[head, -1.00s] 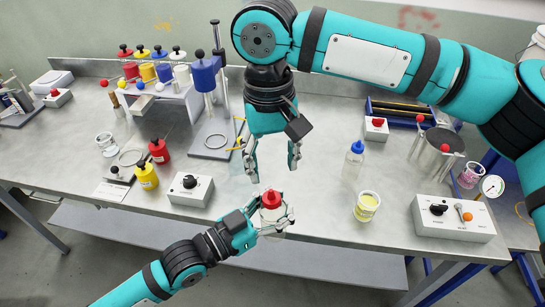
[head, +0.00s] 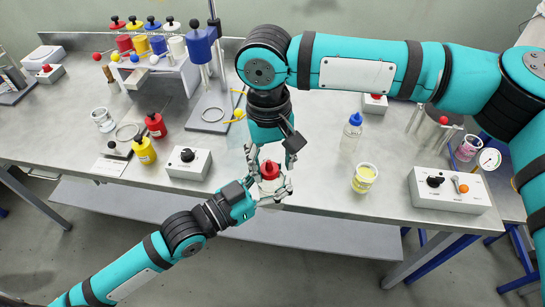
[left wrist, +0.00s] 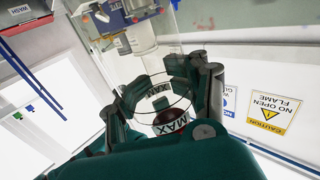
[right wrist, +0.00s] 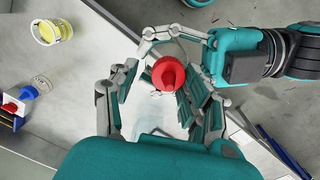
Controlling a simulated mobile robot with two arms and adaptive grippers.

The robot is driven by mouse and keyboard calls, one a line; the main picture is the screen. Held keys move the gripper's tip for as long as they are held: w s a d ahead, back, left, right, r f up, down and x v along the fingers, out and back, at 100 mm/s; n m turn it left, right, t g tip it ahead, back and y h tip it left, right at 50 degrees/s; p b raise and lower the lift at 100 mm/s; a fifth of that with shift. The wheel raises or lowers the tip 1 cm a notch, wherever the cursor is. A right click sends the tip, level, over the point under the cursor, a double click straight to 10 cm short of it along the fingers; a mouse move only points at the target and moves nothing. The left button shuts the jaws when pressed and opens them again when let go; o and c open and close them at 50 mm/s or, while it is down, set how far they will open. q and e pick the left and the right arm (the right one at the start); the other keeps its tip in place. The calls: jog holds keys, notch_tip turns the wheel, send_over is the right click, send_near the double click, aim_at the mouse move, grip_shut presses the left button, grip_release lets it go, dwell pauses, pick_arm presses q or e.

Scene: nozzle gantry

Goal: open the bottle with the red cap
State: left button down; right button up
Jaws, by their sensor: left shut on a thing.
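The bottle (head: 268,186) with the red cap (head: 270,169) is upright at the table's front edge. My left gripper (head: 274,192) is shut on the clear bottle body, coming from the front. In the left wrist view the clear bottle (left wrist: 158,95) sits between its fingers. My right gripper (head: 272,155) points down from above, its fingers spread on either side of the red cap. In the right wrist view the red cap (right wrist: 169,74) lies between the open fingers (right wrist: 160,95), with gaps visible. Whether a fingertip touches the cap cannot be told.
A yellow-filled beaker (head: 364,178) and a blue-capped bottle (head: 352,130) stand to the right. A control box (head: 450,191) is farther right.

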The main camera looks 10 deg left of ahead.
jog(key=shift+w+d, duration=0.15)
jog(key=shift+d, duration=0.05)
grip_shut()
jog(key=n, duration=0.2)
jog(key=shift+w+a+n, duration=0.1)
jog(key=shift+n, duration=0.2)
jog(key=n, duration=0.4)
jog(key=shift+a+n, duration=0.2)
jog(key=shift+n, duration=0.1)
jog(key=n, duration=0.4)
jog(key=shift+a+n, duration=0.15)
jog(key=shift+n, duration=0.25)
jog(key=n, duration=0.4)
jog(key=shift+a, duration=0.1)
jog(key=shift+s+a+r, duration=0.1)
jog(key=shift+s+r, duration=0.05)
jog(key=shift+s, duration=0.05)
